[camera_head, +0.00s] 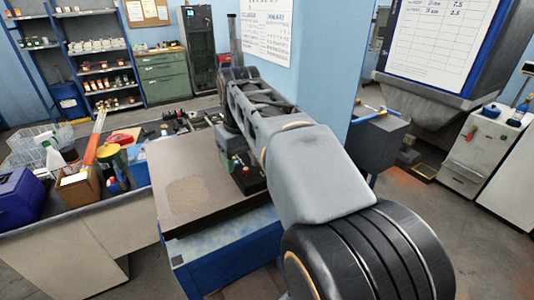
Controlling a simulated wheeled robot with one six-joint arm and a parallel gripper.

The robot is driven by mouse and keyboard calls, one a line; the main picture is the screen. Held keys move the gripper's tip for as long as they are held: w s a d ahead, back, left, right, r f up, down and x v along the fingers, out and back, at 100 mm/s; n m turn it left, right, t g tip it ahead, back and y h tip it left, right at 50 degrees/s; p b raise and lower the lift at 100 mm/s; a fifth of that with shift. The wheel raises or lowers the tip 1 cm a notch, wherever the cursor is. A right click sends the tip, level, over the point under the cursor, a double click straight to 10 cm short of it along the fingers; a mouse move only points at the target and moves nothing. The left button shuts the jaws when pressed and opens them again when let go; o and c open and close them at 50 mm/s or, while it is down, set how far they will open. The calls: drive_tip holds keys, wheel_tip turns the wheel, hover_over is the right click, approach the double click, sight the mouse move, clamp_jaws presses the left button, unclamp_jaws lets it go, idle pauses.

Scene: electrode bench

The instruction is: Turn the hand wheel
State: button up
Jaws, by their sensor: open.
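I cannot make out a hand wheel in the head view; my own arm covers part of the bench. My arm reaches from the lower right towards the back of the bench, and its fingers do not show. A dark control box (247,179) with small red and green knobs sits at the bench's right side, partly behind my arm. The bench (180,150) has a bare brown top with a rough lighter patch and a blue base.
At left, a cluttered table holds a blue case (24,201), a wire basket (37,152) and a yellow-and-dark can (113,160). Shelves (100,70) and a green cabinet (163,73) stand behind. A blue wall (325,60) rises behind my arm. Floor is open at lower right.

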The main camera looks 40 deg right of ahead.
drive_tip(key=d+r+g, duration=0.2)
drive_tip(key=d+r, duration=0.7)
drive_tip(key=shift+y, duration=0.3)
drive_tip(key=f, duration=0.4)
drive_tip(key=f+b, duration=0.1)
drive_tip(key=f, duration=0.8)
drive_tip(key=shift+w+a, duration=0.15)
drive_tip(key=shift+a, duration=0.1)
drive_tip(key=shift+c, duration=0.3)
drive_tip(key=c, duration=0.9)
drive_tip(key=shift+o, duration=0.2)
drive_tip(key=shift+m, duration=0.3)
